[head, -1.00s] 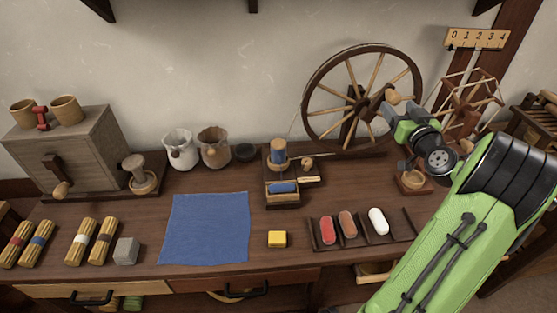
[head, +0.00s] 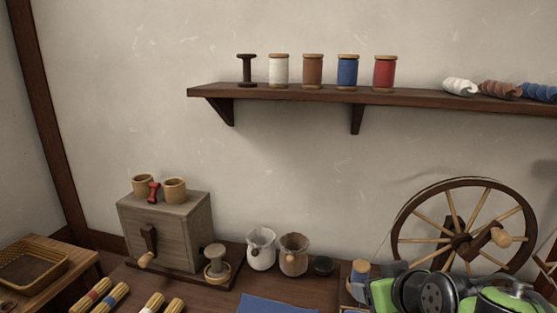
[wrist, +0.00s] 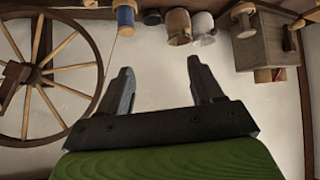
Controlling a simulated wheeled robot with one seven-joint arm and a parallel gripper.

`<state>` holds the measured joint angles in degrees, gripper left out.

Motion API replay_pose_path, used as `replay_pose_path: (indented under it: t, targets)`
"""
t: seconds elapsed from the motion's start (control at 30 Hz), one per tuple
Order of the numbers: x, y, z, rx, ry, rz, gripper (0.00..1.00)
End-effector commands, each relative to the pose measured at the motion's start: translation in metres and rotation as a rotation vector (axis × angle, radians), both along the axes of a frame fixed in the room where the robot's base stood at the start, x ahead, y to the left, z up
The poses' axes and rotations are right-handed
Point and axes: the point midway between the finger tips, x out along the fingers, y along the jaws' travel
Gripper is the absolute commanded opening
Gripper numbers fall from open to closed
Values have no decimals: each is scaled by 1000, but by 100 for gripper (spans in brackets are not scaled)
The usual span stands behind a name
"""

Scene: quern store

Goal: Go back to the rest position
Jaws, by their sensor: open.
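My gripper (wrist: 157,85) shows in the wrist view with its two dark fingers spread apart and nothing between them. Beyond the fingers is the pale wall. In the head view my green and black arm shows at the lower right, in front of the bench and below the spinning wheel (head: 464,238); the fingertips cannot be made out there. The spinning wheel also shows at the left of the wrist view (wrist: 38,75).
A shelf (head: 300,94) with several thread spools hangs on the wall. A wooden box (head: 172,232) with a crank, two jars and part of a blue cloth (head: 275,305) are on the bench. A basket (head: 30,268) stands on a side table at the left.

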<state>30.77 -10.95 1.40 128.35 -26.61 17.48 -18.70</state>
Motion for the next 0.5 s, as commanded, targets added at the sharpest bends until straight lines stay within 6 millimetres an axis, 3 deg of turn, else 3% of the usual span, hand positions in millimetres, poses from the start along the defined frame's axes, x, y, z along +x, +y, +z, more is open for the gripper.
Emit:
replay_pose_path:
  t: [0.03,0.13,0.4,0.5]
  targets:
    - [-26,24,0,-12,53,9,66]
    - [-76,47,-9,-14,159,-17,66]
    - [-192,62,-36,17,350,-121,66]
    - [-192,60,-9,20,362,-135,66]
